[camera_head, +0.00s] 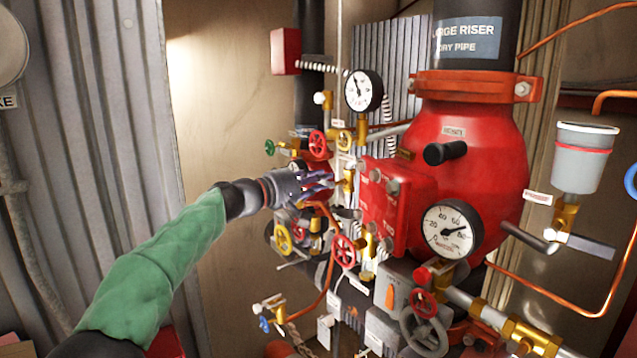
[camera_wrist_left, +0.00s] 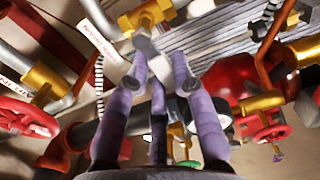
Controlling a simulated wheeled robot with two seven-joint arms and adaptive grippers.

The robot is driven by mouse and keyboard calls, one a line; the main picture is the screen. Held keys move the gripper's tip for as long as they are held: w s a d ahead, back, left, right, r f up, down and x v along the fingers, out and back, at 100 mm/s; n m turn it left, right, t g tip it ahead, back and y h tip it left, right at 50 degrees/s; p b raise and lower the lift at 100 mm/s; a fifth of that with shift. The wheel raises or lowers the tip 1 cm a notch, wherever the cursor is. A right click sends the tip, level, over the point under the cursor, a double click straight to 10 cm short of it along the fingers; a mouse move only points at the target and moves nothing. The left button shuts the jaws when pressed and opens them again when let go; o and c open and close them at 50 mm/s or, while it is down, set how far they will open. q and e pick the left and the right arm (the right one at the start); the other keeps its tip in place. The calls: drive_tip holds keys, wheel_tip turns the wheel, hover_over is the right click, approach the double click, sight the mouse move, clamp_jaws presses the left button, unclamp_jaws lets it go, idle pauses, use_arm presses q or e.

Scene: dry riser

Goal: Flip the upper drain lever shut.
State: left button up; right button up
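My left gripper (camera_head: 328,180) reaches in from the left, its purple fingers pointing right among the small valves beside the red valve body. In the left wrist view its fingers (camera_wrist_left: 160,62) are spread apart with nothing clearly gripped. A brass valve (camera_wrist_left: 148,14) with a grey lever (camera_wrist_left: 144,46) lies just past the fingertips; the lever's end is close to the left finger, and I cannot tell whether they touch. In the head view a brass valve (camera_head: 349,180) shows at the fingertips, its lever mostly hidden. I cannot read which label names the upper drain. My right gripper is not in view.
The large red valve body (camera_head: 470,150) stands to the right.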

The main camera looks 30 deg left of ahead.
use_arm(q)
drive_tip(key=o, duration=0.4)
drive_tip(key=shift+w, duration=0.1)
drive_tip(key=v, duration=1.2)
